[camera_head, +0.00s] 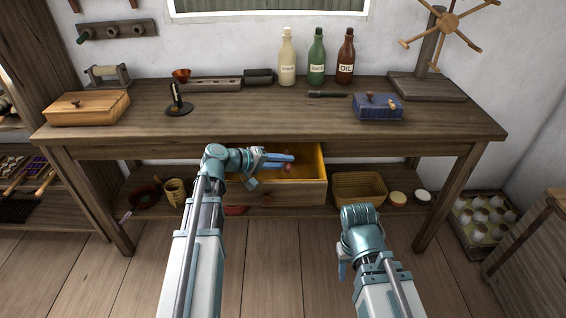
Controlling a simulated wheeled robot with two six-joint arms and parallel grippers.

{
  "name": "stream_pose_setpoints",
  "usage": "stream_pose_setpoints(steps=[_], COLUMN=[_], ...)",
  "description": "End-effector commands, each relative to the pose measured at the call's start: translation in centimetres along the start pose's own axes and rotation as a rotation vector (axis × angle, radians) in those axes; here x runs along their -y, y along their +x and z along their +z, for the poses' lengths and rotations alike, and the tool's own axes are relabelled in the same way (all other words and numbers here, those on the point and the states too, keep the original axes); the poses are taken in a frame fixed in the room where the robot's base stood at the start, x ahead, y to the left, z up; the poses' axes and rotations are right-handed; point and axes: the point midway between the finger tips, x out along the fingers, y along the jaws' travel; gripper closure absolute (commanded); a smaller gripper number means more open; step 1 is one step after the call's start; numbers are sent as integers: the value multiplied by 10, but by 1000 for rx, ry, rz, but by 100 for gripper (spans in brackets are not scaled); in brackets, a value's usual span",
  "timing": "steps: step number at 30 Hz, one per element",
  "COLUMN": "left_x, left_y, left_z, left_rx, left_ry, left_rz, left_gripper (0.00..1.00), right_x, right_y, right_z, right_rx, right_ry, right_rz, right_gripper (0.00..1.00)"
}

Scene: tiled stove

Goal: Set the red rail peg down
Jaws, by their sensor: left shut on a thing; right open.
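My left gripper (280,158) is over the open drawer (265,198) beneath the workbench, its fingers pointing right. It is shut on a small reddish thing (287,169), which looks like the red rail peg. The fingers hide part of it, and I cannot tell whether it touches the drawer floor. The drawer's inside is yellow, and its visible right part looks empty. My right gripper (343,262) is low in front of the bench, to the right of the drawer, open and mostly hidden by its own wrist.
The workbench top (245,120) is mostly clear in the middle. A wooden box (88,108), a black stand (178,100), several bottles (316,60) and a blue box (378,107) stand on it. A wicker basket (360,188) sits on the shelf below. A peg rail (116,31) hangs on the wall.

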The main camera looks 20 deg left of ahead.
Motion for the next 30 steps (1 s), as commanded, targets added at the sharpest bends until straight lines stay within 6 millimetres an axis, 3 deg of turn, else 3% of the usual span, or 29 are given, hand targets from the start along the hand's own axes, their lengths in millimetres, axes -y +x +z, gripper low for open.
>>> stream_pose_setpoints(steps=[4,5,9,17,23,30], left_x=[1,1,1,0,-16,-14], left_y=[1,1,0,0,-7,-63], left_z=[0,0,0,0,-3,-2], left_rx=[0,0,0,0,0,-3], left_ry=[0,0,0,0,0,-2], left_rz=[0,0,0,0,0,0], left_gripper=[100,67,42,42,42,42], right_x=[0,0,0,0,-1,-3], right_y=[1,1,1,0,-18,-37], right_z=[0,0,0,0,1,2], right_rx=[0,0,0,0,0,0], right_ry=[0,0,0,0,0,0], right_rz=[0,0,0,0,-1,-1], right_gripper=[50,50,50,50,50,50])
